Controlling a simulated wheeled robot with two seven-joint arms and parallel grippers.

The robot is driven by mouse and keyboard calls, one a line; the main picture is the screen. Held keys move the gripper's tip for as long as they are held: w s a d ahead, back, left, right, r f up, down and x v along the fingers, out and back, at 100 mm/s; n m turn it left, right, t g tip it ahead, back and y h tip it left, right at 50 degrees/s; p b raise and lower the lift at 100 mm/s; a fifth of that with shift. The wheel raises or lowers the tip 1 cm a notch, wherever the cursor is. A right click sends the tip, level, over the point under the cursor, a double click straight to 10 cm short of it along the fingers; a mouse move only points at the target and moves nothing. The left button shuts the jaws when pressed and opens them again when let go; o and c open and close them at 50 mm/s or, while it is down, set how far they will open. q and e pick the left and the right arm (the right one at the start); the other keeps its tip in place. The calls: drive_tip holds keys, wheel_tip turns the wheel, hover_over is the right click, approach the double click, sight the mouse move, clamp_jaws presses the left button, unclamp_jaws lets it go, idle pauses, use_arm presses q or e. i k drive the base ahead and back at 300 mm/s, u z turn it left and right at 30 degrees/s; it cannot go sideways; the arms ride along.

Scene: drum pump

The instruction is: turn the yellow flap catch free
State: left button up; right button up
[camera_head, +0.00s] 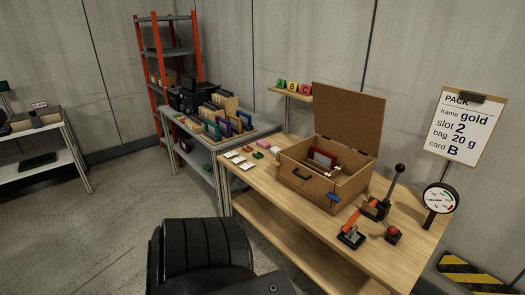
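I cannot make out a yellow flap catch in the head view. A brown box (312,192) stands on the wooden table with its lid (347,118) raised. Its front has a dark handle (301,174) and a small blue piece (333,197) near the right corner. A red-framed item (322,157) stands inside the box; the rest of the inside is partly hidden. Neither of my grippers shows in this view.
A lever press (376,207) and a dial gauge (440,198) stand on the table's right. Small packets (239,160) lie at its left. A grey table (208,151) with coloured folders is behind left. An order sheet (466,128) hangs right.

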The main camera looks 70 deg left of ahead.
sight(277, 163)
drive_tip(key=u, duration=1.25)
